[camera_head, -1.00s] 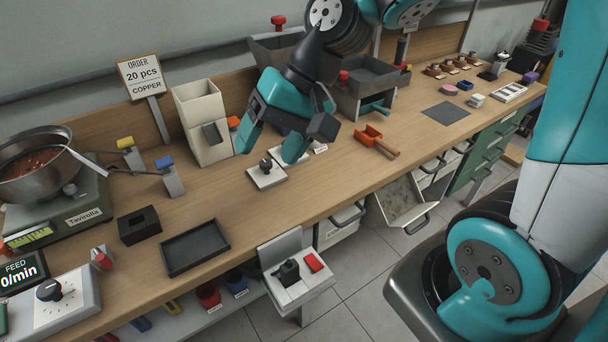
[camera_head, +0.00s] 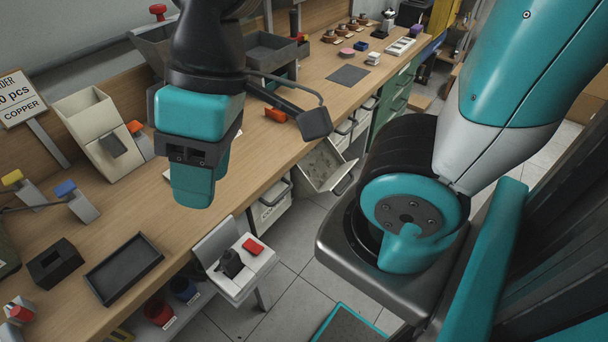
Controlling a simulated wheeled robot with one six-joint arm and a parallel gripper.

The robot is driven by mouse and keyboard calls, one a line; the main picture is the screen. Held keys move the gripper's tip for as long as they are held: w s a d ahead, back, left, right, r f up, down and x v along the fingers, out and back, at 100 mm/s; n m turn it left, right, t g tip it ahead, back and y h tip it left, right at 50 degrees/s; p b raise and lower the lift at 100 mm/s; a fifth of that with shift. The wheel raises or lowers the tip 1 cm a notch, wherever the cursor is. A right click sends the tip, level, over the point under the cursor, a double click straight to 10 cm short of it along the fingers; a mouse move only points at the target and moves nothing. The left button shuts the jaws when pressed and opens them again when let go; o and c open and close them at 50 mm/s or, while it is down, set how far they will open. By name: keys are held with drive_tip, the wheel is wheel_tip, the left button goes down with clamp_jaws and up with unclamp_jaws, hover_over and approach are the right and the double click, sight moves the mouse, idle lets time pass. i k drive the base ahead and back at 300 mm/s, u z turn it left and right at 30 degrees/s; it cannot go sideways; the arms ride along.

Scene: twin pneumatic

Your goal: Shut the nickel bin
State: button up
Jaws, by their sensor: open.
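One bin (camera_head: 322,167) under the bench front is tilted out and open, with its pale, speckled inside and a dark bar handle showing. No label can be read on it, so I cannot confirm that it is the nickel bin. A closed white bin (camera_head: 268,213) with a partly legible "CO" label sits to its left, and more closed white bins (camera_head: 342,138) sit to its right. My gripper (camera_head: 193,185), with teal fingers, is open and hangs above the bench front, left of the open bin and well apart from it. It appears empty.
A side stand (camera_head: 237,285) with a black knob and red block juts out left of the open bin. A black tray (camera_head: 123,268) lies on the bench (camera_head: 150,213). Green drawers (camera_head: 392,100) stand farther right. Floor in front of the bins is clear.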

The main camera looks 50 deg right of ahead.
sight(320, 170)
drive_tip(key=u, duration=0.1)
drive_tip(key=k, duration=0.55)
drive_tip(key=z, duration=1.1)
drive_tip(key=i, duration=0.5)
drive_tip(key=u, duration=0.05)
